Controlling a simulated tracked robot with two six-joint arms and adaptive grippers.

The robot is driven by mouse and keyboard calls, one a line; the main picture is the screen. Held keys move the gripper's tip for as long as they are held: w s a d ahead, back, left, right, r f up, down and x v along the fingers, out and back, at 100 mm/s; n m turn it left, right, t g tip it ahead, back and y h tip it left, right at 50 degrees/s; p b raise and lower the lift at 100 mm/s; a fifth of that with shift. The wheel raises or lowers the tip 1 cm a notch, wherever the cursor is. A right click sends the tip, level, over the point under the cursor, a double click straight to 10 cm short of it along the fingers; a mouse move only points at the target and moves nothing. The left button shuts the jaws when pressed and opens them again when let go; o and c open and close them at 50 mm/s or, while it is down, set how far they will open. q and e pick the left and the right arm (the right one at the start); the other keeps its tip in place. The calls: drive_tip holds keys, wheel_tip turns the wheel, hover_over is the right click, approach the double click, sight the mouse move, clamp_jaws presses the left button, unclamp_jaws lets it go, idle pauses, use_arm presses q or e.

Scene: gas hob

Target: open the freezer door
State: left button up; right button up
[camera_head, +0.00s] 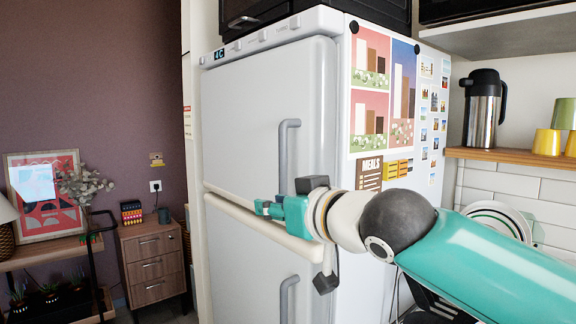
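A white fridge-freezer has an upper door (245,120) and a lower door (245,265), each with a grey vertical handle. The upper handle (285,150) is clear of my gripper. The lower handle (287,300) shows only in part at the bottom edge. The upper door looks closed. My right gripper (265,208) is in front of the seam, between the handles. Its fingers are small and partly hidden, so its opening is unclear. My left gripper is out of view.
A wooden shelf (520,158) with a steel flask (483,108) and yellow cups (547,142) is at right. Plates (500,218) stand below it. A wooden drawer cabinet (153,262) stands left of the fridge, with some floor between. Posters cover the fridge's side.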

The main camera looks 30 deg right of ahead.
sight(286, 149)
drive_tip(key=s+d+r+m+t+h, duration=0.2)
drive_tip(key=s+d+r, duration=0.4)
drive_tip(key=s+r, duration=0.15)
drive_tip(key=w+p, duration=0.1)
drive_tip(key=w, duration=0.4)
drive_tip(key=w+d+p, duration=0.1)
drive_tip(key=w+p, duration=0.1)
drive_tip(key=w, duration=0.3)
drive_tip(key=w+p, duration=0.1)
drive_tip(key=w, duration=0.4)
drive_tip(key=shift+w+d+r, duration=0.1)
drive_tip(key=shift+w+d, duration=0.05)
drive_tip(key=shift+w, duration=0.05)
drive_tip(key=shift+w+d+p, duration=0.1)
drive_tip(key=shift+w+p, duration=0.25)
drive_tip(key=shift+w, duration=0.35)
drive_tip(key=shift+c, duration=0.2)
clamp_jaws()
